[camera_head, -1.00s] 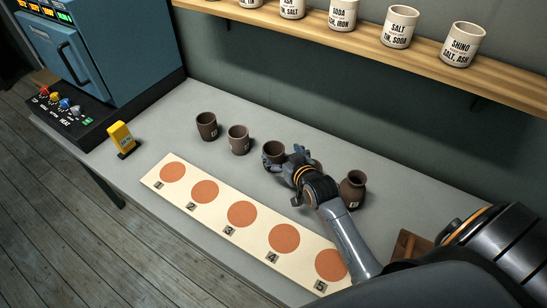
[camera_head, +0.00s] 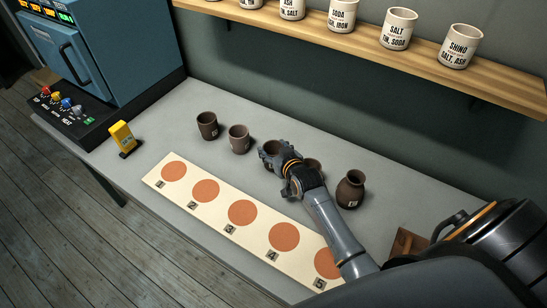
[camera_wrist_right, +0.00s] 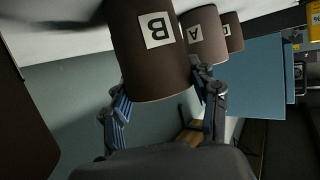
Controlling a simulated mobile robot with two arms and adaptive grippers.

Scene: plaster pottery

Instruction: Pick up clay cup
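A dark brown clay cup (camera_head: 267,148) stands on the grey table, partly hidden by my right gripper (camera_head: 281,163). In the right wrist view this cup (camera_wrist_right: 158,72) is upside down in the picture with a white label "B". My right gripper (camera_wrist_right: 160,106) has its two fingers spread apart, one at each side of the cup near its rim; I cannot tell whether both pads touch it. Two more brown cups (camera_head: 207,125) (camera_head: 238,139) stand to the left, and one (camera_head: 314,166) is mostly hidden behind my wrist. My left gripper is not in view.
A brown vase (camera_head: 350,190) stands to the right of my forearm. A pale board (camera_head: 224,226) with numbered orange discs lies in front. A yellow device (camera_head: 121,136) and a blue kiln (camera_head: 107,45) are at left. A wooden shelf (camera_head: 390,50) with labelled cups hangs above.

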